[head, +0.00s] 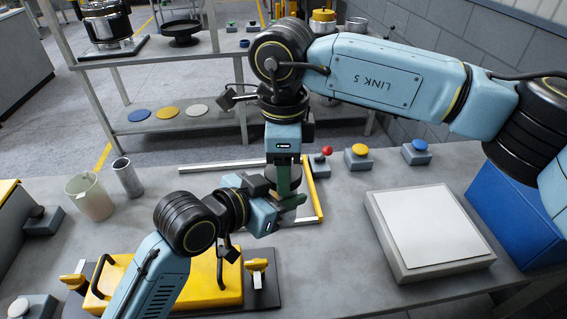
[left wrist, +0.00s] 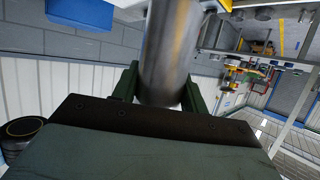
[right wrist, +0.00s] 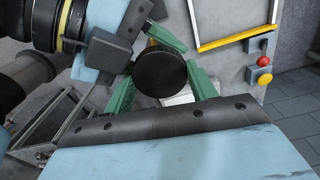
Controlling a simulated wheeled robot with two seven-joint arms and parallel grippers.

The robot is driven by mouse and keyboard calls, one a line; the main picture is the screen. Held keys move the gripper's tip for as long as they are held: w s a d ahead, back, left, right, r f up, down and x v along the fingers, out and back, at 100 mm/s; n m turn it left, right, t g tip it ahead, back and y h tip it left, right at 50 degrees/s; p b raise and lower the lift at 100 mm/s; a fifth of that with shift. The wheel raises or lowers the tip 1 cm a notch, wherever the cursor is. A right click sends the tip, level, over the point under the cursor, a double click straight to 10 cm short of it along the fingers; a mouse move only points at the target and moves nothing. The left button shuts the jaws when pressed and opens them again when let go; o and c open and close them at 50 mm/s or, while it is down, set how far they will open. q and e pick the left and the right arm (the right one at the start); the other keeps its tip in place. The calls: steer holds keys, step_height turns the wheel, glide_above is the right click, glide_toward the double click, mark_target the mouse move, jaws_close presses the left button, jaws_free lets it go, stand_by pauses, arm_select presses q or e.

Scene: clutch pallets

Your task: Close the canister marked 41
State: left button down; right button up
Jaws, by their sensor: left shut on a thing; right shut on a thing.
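A metallic grey canister (left wrist: 168,55) stands between the green fingers of my left gripper (left wrist: 158,88), which is shut on it. In the right wrist view a round black lid (right wrist: 160,72) sits between the green fingers of my right gripper (right wrist: 162,88), which is shut on it. In the head view my right gripper (head: 284,180) points down from above, and my left gripper (head: 284,199) reaches in from the left just below it. The grippers mostly hide the canister there. I cannot see the mark 41, nor whether the lid is seated.
A beaker (head: 90,196) and a metal cylinder (head: 127,178) stand at left. A yellow case (head: 205,283) lies in front. A grey slab with a white top (head: 428,228) and a blue bin (head: 515,215) are at right. Red (head: 326,151), yellow (head: 359,150) and blue (head: 419,146) buttons line the back.

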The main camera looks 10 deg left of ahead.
steer(key=shift+m, duration=0.6)
steer(key=o, duration=1.1)
steer(key=shift+r, duration=2.3)
steer(key=shift+c, duration=0.5)
